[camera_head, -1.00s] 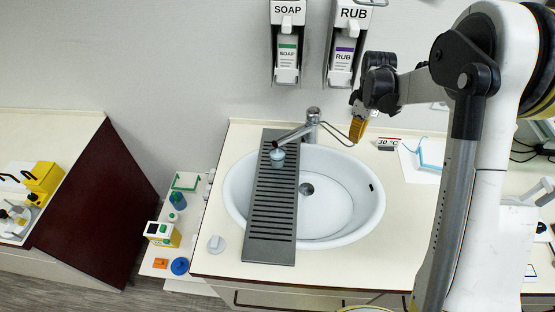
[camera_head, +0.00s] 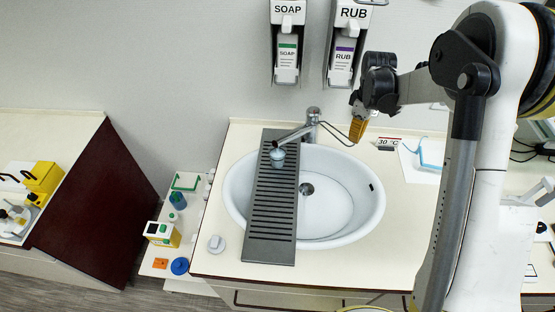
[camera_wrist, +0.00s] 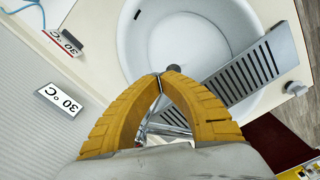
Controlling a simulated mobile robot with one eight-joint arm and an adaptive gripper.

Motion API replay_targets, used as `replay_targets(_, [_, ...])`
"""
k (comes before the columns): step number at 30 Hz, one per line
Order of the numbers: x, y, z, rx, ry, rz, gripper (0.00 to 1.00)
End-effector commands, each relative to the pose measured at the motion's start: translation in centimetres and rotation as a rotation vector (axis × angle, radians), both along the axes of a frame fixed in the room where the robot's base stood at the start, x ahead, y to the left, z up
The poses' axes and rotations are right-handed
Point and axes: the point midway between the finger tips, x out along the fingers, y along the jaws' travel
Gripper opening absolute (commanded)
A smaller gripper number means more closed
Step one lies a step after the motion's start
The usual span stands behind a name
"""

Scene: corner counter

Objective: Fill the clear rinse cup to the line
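The clear rinse cup (camera_head: 278,160) looks small and pale blue. It stands on the grey slatted rack (camera_head: 270,213) across the sink, under the end of the tap's spout (camera_head: 291,136). Its line and water level are too small to make out, and I cannot tell whether water runs. The tap (camera_head: 313,117) has a long thin wire lever (camera_head: 338,138) reaching right. My gripper (camera_head: 355,138) is beside the lever's right end; contact is unclear. In the wrist view its yellow fingertips (camera_wrist: 165,73) meet with nothing visible between them. The cup is not visible there.
The white basin (camera_head: 340,190) lies right of and beneath the rack. Soap (camera_head: 287,48) and rub (camera_head: 347,48) dispensers hang on the wall behind. A 30 °C sign (camera_head: 388,143) and a blue-strapped item (camera_head: 428,160) lie on the counter at right. A grey-white knob (camera_head: 216,243) sits front left.

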Motion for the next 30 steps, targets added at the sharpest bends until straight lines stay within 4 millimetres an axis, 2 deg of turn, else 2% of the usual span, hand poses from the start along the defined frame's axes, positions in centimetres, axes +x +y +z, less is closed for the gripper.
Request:
replay_targets(9, [0.0, 0.0, -5.0, 0.000, 0.000, 0.000, 0.00])
replay_targets(10, [0.0, 0.0, -5.0, 0.000, 0.000, 0.000, 0.00])
replay_targets(17, [0.0, 0.0, -3.1, 0.000, 0.000, 0.000, 0.00])
replay_targets(30, [0.0, 0.0, 2.8, 0.000, 0.000, 0.000, 0.00])
